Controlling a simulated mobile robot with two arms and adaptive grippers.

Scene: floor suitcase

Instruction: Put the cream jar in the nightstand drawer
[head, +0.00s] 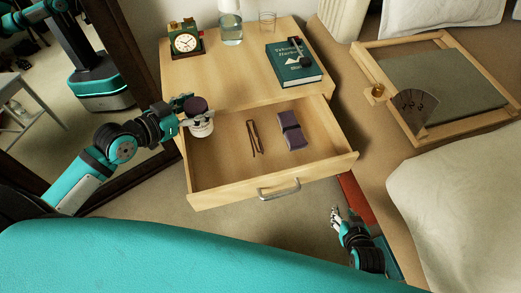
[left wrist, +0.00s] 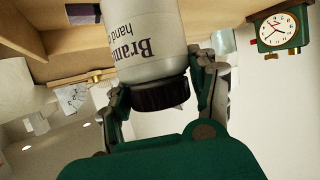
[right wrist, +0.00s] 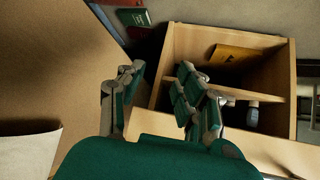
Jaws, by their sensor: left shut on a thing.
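The cream jar (head: 201,128) has a white body with lettering and a dark lid. My left gripper (head: 190,115) is shut on it and holds it at the left side of the open nightstand drawer (head: 225,192). In the left wrist view the jar (left wrist: 145,45) sits between the fingers (left wrist: 165,90), its lid toward the palm. Whether its base touches anything is hidden. The drawer is pulled out of the wooden nightstand (head: 225,85). My right gripper (head: 338,216) is low, right of the drawer front; its fingers are apart and empty in the right wrist view (right wrist: 160,95).
In the drawer lie a thin brown looped item (head: 254,138) and a purple case (head: 291,131). The drawer's front left floor is clear. A bed (head: 460,190) is at right.

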